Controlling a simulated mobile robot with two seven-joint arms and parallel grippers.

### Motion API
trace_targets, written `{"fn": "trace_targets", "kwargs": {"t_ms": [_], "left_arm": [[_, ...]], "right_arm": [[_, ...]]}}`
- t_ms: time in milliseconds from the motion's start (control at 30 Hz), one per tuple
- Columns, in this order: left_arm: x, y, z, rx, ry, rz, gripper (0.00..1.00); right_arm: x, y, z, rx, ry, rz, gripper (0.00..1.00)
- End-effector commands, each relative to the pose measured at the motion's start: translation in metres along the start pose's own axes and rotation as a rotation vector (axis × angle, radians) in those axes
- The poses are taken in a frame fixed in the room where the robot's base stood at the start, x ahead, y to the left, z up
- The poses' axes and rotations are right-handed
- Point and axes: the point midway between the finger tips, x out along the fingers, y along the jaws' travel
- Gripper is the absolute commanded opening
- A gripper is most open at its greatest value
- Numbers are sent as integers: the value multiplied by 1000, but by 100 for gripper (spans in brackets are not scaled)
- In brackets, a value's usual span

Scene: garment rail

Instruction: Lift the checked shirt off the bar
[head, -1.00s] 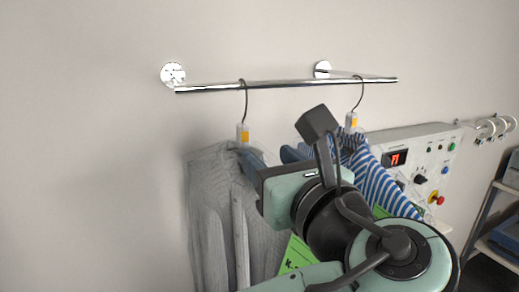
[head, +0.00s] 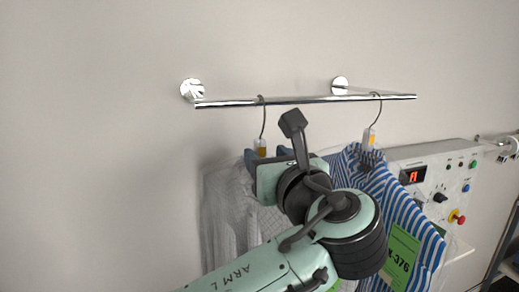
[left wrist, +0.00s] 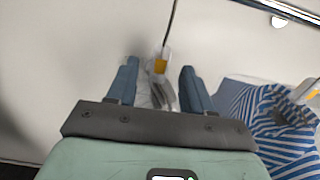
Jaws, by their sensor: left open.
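The checked shirt (head: 222,205), pale grey with a fine pattern, hangs at the left of the bar (head: 310,101). Its hanger (head: 263,122) has a thin dark hook over the bar and a white neck with an orange mark. My left gripper (head: 266,155) is open at this neck, partly hiding the shirt's shoulders. In the left wrist view, its two blue fingers (left wrist: 158,82) stand on either side of the hanger neck (left wrist: 162,62), with gaps showing on both sides. My right gripper is not in view.
A blue-and-white striped shirt (head: 385,185) with a green tag (head: 401,258) hangs close on the right, partly behind my left arm. A control panel (head: 436,180) with a red display and knobs is further right. The wall left of the bar is clear.

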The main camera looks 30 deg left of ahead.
Motion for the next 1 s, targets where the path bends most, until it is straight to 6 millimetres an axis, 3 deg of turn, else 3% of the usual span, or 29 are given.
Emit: {"fn": "trace_targets", "kwargs": {"t_ms": [500, 933, 967, 1000], "left_arm": [[44, 0, 0, 0, 0, 1, 51], [49, 0, 0, 0, -1, 0, 51], [49, 0, 0, 0, -1, 0, 45], [49, 0, 0, 0, -1, 0, 32]], "right_arm": [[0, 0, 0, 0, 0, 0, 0], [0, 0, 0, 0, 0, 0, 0], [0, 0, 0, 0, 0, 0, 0], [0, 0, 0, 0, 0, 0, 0]]}}
